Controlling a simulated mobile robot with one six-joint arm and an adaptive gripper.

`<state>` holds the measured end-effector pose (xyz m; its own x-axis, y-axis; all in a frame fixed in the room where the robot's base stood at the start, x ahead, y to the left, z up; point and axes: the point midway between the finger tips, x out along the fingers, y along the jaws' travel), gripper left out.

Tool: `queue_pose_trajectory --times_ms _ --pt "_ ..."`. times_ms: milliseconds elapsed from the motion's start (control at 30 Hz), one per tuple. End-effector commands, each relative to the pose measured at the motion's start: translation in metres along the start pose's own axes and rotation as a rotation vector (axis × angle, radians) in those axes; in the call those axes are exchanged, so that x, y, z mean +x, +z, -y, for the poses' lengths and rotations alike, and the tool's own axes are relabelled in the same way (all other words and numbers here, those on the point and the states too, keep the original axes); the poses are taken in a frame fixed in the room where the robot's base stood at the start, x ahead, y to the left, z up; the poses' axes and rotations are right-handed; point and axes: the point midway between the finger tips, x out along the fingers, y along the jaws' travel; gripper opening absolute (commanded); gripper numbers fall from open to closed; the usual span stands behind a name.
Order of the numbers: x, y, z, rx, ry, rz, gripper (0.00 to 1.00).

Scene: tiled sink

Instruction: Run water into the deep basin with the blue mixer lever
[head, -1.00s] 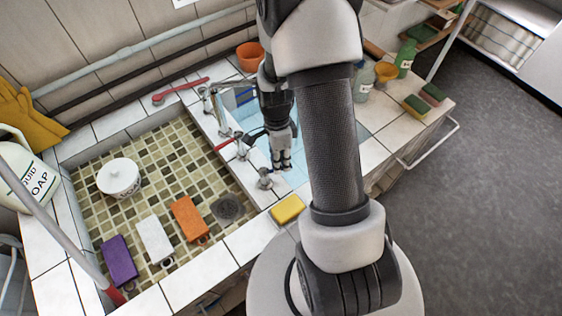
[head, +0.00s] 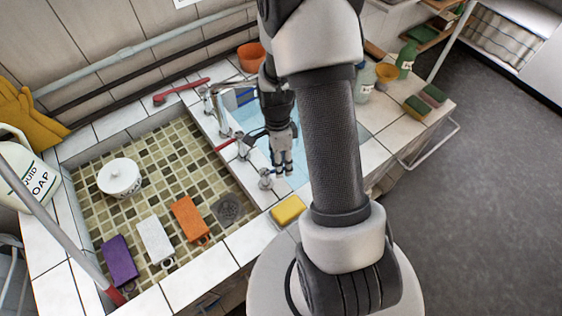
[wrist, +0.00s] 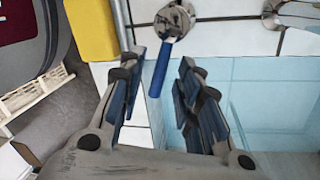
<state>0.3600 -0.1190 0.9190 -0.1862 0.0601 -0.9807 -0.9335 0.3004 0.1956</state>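The blue mixer lever (wrist: 160,70) shows in the wrist view, reaching from a round metal valve body (wrist: 174,20) on the tiled ledge. In the head view the valve body (head: 265,178) stands just left of my gripper, and the blue lever cannot be made out there. My gripper (head: 284,170) is open and points down by the deep basin (head: 298,181). In the wrist view my fingertips (wrist: 159,66) are spread, one on each side of the lever, with gaps visible. Whether they are level with it in depth, I cannot tell. My arm hides part of the light-blue basin.
A red lever (head: 224,145) and a metal spout (head: 222,112) stand behind the blue lever's valve. A yellow sponge (head: 288,209) lies on the front ledge.

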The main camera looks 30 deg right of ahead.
Motion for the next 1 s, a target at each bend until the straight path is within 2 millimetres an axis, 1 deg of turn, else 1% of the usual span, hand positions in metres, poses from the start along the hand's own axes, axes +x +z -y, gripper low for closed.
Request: queue_pose_trajectory --times_ms 67,167,500,600,700,800,1000 --pt "-0.004 0.000 0.001 0.000 -0.002 0.000 0.32" --pt "-0.017 0.000 0.001 0.000 -0.005 0.000 0.32" --pt "-0.088 0.000 0.002 0.000 -0.007 0.000 0.32" --pt "-0.103 0.000 0.001 0.000 -0.005 0.000 0.32" --pt "-0.113 0.000 0.001 0.000 -0.002 0.000 0.32" --pt "-0.119 0.000 0.000 0.000 -0.002 0.000 0.32" --pt "-0.120 0.000 0.000 0.000 0.000 0.000 0.32"
